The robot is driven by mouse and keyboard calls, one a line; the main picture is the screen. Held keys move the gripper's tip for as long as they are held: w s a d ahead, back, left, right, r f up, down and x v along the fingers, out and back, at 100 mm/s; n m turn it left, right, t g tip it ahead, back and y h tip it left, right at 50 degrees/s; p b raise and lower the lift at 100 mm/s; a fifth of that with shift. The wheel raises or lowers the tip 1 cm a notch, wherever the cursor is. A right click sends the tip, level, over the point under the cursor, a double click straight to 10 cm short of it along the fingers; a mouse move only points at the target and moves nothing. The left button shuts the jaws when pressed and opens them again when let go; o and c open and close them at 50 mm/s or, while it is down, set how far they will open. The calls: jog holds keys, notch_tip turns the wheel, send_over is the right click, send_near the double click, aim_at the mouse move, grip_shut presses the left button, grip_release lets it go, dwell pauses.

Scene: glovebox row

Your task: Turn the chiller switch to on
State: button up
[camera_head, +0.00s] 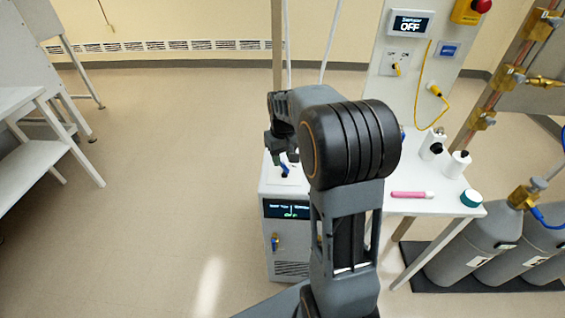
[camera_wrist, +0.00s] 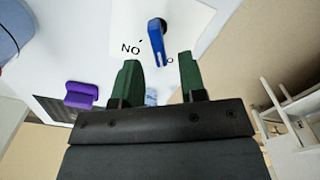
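The chiller (camera_head: 279,255) is a white cabinet with a dark display (camera_head: 286,210) on its front; the display's small green text is hard to read. Its blue switch lever (camera_head: 284,168) sits on the white top panel. In the wrist view the lever (camera_wrist: 157,45) stands near the letters "NO", which appear upside down. My gripper (camera_wrist: 157,66) is open, with a green finger on either side of the lever's near end. I see a gap on both sides and no grip. In the head view my gripper (camera_head: 277,160) is over the chiller top, partly hidden by my arm.
A white table (camera_head: 430,204) to the right holds a pink marker (camera_head: 412,195) and small bottles. Gas cylinders (camera_head: 474,250) stand further right. A wall panel display (camera_head: 408,24) reads "OFF". A purple piece (camera_wrist: 81,94) shows left of my gripper. Open floor lies left.

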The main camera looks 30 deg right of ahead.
jog(key=shift+f, duration=1.1)
grip_shut()
